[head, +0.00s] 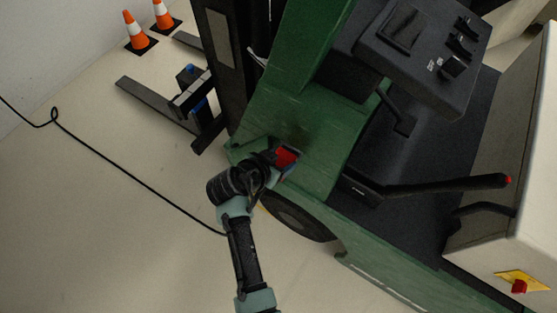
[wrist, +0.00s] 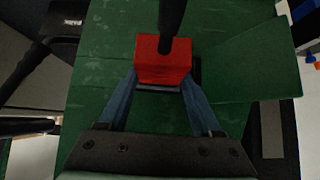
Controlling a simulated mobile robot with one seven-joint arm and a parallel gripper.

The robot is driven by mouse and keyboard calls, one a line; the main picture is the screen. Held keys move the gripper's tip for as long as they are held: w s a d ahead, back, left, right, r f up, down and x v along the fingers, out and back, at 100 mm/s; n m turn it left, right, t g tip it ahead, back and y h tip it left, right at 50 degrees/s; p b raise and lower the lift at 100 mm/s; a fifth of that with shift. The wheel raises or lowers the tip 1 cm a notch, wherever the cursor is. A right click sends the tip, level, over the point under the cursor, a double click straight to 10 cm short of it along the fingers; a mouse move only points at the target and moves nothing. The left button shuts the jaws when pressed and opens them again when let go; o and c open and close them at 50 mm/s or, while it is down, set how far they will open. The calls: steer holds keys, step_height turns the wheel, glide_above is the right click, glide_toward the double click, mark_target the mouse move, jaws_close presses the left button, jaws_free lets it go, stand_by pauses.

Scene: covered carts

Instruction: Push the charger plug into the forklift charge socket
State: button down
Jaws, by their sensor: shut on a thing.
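The charger plug is a red block (wrist: 163,62) with a thick black cable or grip (wrist: 172,22) at its top. In the wrist view, my gripper (wrist: 160,82) has one blue-grey finger on each side of it and is shut on it. In the head view the red plug (head: 287,156) shows beside my gripper (head: 277,159), against the green side of the forklift (head: 300,115). A dark piece with a pale edge (wrist: 158,88) shows just under the plug. The charge socket is not clearly visible; I cannot tell whether the plug touches it or is inside.
A thin black cable (head: 130,175) runs over the pale floor to my arm. The forklift's wheel (head: 295,218) is close below my gripper, its black mast (head: 222,60) behind. Two orange cones (head: 133,28) stand at the far left. The floor at left is mostly free.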

steer(key=shift+w+d+r, duration=0.1)
steer(key=shift+w+d, duration=0.2)
steer(key=shift+w, duration=0.1)
jaws_free()
steer(key=shift+s, duration=0.1)
steer(key=v, duration=1.2)
steer(key=shift+s+a+r, duration=0.2)
steer(key=shift+s+a, duration=0.05)
